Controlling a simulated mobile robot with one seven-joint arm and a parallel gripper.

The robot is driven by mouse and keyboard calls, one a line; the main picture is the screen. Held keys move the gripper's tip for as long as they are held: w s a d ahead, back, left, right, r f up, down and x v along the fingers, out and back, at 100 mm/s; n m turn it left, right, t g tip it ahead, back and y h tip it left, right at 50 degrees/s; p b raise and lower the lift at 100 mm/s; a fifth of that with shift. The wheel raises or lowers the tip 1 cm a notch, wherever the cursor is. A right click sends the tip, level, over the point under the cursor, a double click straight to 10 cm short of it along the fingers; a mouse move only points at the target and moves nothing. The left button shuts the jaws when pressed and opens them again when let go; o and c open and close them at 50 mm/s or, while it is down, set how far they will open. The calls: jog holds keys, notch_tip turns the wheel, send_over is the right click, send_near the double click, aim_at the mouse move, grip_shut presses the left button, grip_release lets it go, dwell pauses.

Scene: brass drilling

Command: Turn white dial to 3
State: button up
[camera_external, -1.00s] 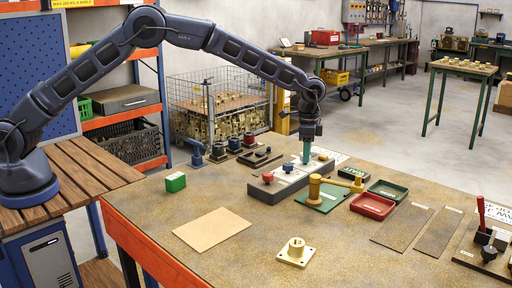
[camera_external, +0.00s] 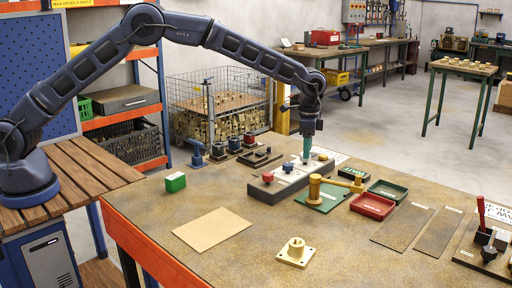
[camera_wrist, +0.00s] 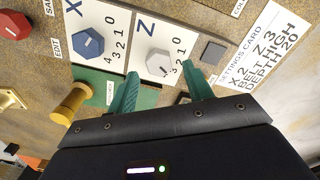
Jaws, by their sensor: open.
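The white dial (camera_wrist: 158,62) sits on a white plate (camera_wrist: 146,20) marked Z, with numbers from 0 upward along its side. The direction it points to is too small to read. My gripper (camera_wrist: 163,84) has its two green fingers apart, one on each side of the dial's near side; I cannot tell if they touch it. In the external view my gripper (camera_external: 307,158) points down over the dial panel and hides the white dial.
A blue dial (camera_wrist: 88,43) on the X plate and a red knob (camera_wrist: 14,22) are to the left. A dark square button (camera_wrist: 213,52) and a settings card (camera_wrist: 262,45) reading "Z 3" are to the right.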

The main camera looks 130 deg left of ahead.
notch_tip(320, 180, up, 9)
dwell(0.3)
dwell(0.4)
